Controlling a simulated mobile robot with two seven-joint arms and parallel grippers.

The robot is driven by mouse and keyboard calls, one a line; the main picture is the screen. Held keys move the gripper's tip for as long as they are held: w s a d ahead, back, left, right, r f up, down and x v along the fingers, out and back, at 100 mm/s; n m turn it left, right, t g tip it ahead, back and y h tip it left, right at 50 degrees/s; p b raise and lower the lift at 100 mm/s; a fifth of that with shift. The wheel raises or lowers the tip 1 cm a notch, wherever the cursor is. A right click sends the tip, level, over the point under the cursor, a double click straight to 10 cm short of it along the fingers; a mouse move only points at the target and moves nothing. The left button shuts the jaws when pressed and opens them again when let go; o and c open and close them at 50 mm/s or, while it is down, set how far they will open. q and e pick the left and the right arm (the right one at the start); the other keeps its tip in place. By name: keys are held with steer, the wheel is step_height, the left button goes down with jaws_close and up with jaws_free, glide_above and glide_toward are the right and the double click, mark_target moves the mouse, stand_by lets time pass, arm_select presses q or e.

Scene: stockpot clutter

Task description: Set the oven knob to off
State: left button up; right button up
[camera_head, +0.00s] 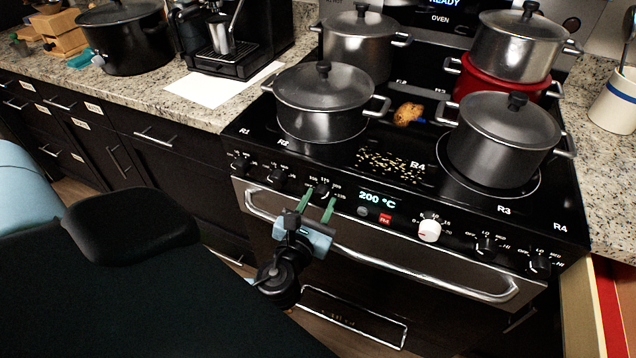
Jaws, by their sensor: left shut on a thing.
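The oven knob (321,190) is a dark knob on the stove's front panel, with temperature numbers printed around it. My left gripper (317,202) reaches up to it from below, with its two green fingers on either side of the knob. It is shut on the knob, and the fingers partly hide it, so I cannot read its exact setting. The display (379,200) to its right reads 200 °C. My right gripper is not in view.
A white knob (429,230) and several dark burner knobs share the panel. The oven handle (400,262) runs just below, close to my left gripper. Several pots, including a grey one (322,100), stand on the cooktop. An open drawer (598,305) is at right.

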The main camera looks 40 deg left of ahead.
arm_select(q)
steer(key=shift+n, duration=0.3)
steer(key=shift+c, duration=0.3)
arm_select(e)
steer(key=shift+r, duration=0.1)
arm_select(q)
steer(key=shift+n+p, duration=0.3)
steer(key=shift+n, duration=0.9)
steer(key=n, duration=0.2)
steer(key=shift+n, duration=0.3)
steer(key=n, duration=0.5)
steer(key=shift+r, duration=0.1)
steer(key=n+h, duration=0.1)
steer(key=n, duration=0.3)
steer(key=shift+n+g, duration=0.3)
steer(key=n, duration=0.5)
steer(key=shift+p, duration=0.35)
steer(key=n, duration=0.3)
steer(key=shift+a+r+n+h+p, duration=0.1)
steer(key=shift+n+h+p, duration=0.25)
steer(key=shift+n+h, duration=0.05)
steer(key=shift+n, duration=0.9)
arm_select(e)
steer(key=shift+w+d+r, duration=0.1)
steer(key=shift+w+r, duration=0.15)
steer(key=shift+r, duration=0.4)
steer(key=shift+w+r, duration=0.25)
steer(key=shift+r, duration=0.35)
